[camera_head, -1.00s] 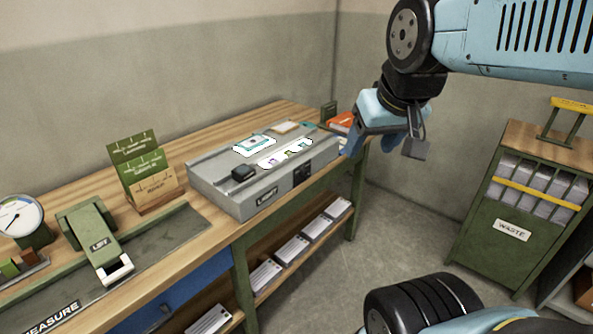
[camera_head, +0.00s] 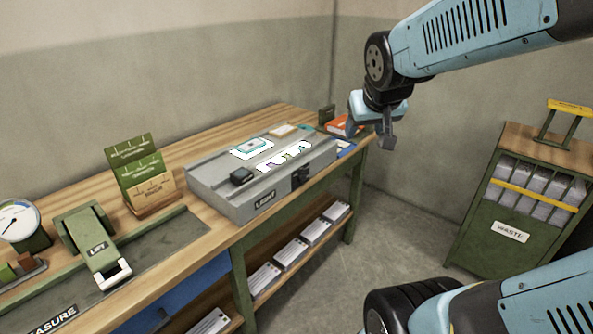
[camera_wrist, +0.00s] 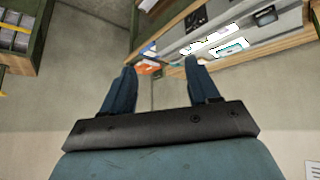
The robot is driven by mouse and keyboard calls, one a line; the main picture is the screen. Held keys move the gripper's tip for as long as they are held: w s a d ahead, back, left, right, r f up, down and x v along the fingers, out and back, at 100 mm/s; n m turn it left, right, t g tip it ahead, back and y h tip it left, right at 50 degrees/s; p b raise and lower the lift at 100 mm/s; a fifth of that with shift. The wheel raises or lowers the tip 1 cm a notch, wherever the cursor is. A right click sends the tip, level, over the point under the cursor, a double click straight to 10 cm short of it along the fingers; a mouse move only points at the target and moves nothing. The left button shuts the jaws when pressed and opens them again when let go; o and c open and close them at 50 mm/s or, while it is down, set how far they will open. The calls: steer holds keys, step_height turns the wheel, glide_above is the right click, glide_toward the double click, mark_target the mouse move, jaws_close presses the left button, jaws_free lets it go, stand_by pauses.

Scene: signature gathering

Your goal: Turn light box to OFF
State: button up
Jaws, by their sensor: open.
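The light box (camera_head: 222,195) is a grey box on the wooden workbench in the head view, with a "LIGHT" label on its front. Its top panels glow white. A small black switch (camera_head: 300,177) is on its front face, right of the label; its setting is too small to read. The light box also shows upside down at the top right of the wrist view (camera_wrist: 285,25). My gripper (camera_head: 385,135) is to the right of the light box, above the bench's right end, apart from it. In the wrist view its two fingers (camera_wrist: 160,75) are spread with nothing between them.
A black block (camera_head: 242,176) sits on the light box. An orange-red item (camera_head: 343,125) lies at the bench's right end. A green waste bin (camera_head: 520,200) is right, with open floor between.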

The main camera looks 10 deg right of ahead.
mark_target(303, 178)
steer(key=w+d+f+n+t+y, duration=0.1)
steer(key=w+d+f+t, duration=0.15)
steer(key=w+f, duration=0.6)
steer(key=w+d+f+t+y, duration=0.15)
steer(key=w+d+f, duration=0.35)
steer(key=w, duration=0.6)
steer(key=s+a+f+m+t+y, duration=0.2)
steer(key=f+y, duration=0.3)
steer(key=f, duration=0.4)
steer(key=s+a+f+m+t+y, duration=0.1)
steer(key=s+f+y, duration=0.1)
steer(key=f+y, duration=0.5)
steer(key=w+a, duration=0.2)
steer(key=w, duration=0.1)
steer(key=w+a+f+h, duration=0.1)
steer(key=w+a, duration=0.2)
steer(key=w, duration=0.1)
steer(key=w+a+h, duration=0.1)
steer(key=w+a, duration=0.2)
steer(key=w, duration=0.1)
steer(key=shift+a+f, duration=0.25)
steer(key=shift+f, duration=0.05)
steer(key=c, duration=1)
